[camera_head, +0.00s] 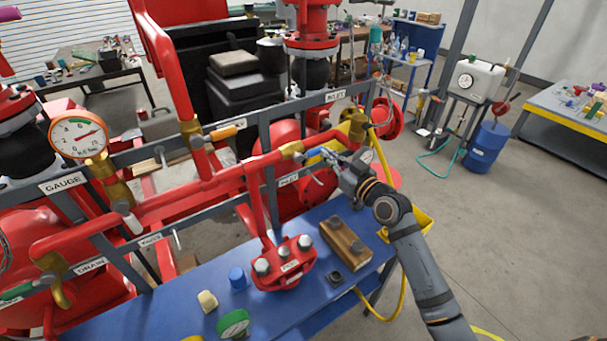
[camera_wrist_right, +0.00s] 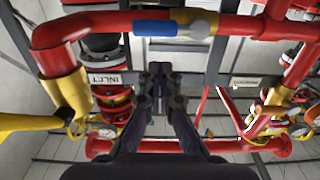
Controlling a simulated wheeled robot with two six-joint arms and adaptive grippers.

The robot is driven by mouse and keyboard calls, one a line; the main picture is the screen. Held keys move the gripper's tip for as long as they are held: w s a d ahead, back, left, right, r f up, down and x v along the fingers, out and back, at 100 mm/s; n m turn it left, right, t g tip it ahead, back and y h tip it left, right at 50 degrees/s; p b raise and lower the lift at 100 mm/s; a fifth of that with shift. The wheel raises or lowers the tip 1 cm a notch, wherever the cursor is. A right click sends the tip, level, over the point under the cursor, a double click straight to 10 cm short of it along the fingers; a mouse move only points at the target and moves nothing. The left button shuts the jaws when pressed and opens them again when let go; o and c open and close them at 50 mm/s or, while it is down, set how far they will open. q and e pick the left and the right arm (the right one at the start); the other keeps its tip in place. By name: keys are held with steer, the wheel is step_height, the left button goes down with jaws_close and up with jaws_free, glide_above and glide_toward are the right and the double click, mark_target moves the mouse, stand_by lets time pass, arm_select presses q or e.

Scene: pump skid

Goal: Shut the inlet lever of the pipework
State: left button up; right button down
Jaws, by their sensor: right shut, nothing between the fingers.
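A lever with a blue handle (camera_head: 315,153) sits on the upper red pipe, near the plate marked INLET (camera_head: 335,96). In the right wrist view the blue handle (camera_wrist_right: 168,28) lies along the pipe, and its silver hub is to its right. My right gripper (camera_head: 335,162) is shut and empty, just beside the handle in the head view. In the right wrist view its closed fingers (camera_wrist_right: 160,72) point below the handle, with a small gap in the picture. I cannot tell whether they touch it. My left gripper is not in view.
An orange-handled lever (camera_head: 226,131), a gauge (camera_head: 79,136) and a green DRAIN handle (camera_head: 20,290) are further left. Grey frame rails (camera_wrist_right: 222,80) and red pipes crowd the fingers. The blue bench (camera_head: 200,277) below holds a wooden block (camera_head: 345,241) and small parts.

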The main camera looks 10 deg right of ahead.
mark_target(318, 152)
steer(key=shift+b+x, duration=0.45)
steer(key=shift+x, duration=3.1)
steer(key=shift+w+d+f+b, duration=0.1)
steer(key=shift+d+f+b, duration=0.15)
steer(key=shift+f+b, duration=0.4)
steer(key=shift+w+d+f+b, duration=0.1)
steer(key=shift+d+f+b, duration=0.1)
steer(key=shift+f+b, duration=0.45)
step_height(318, 152, down, 2)
steer(key=shift+f, duration=0.1)
steer(key=f+b, duration=0.1)
steer(key=a+f+b, duration=0.1)
steer(key=b, duration=0.1)
steer(key=f+b, duration=0.2)
steer(key=shift+s+a, duration=0.3)
steer(key=shift+s, duration=0.05)
steer(key=p+v, duration=0.1)
steer(key=v, duration=0.8)
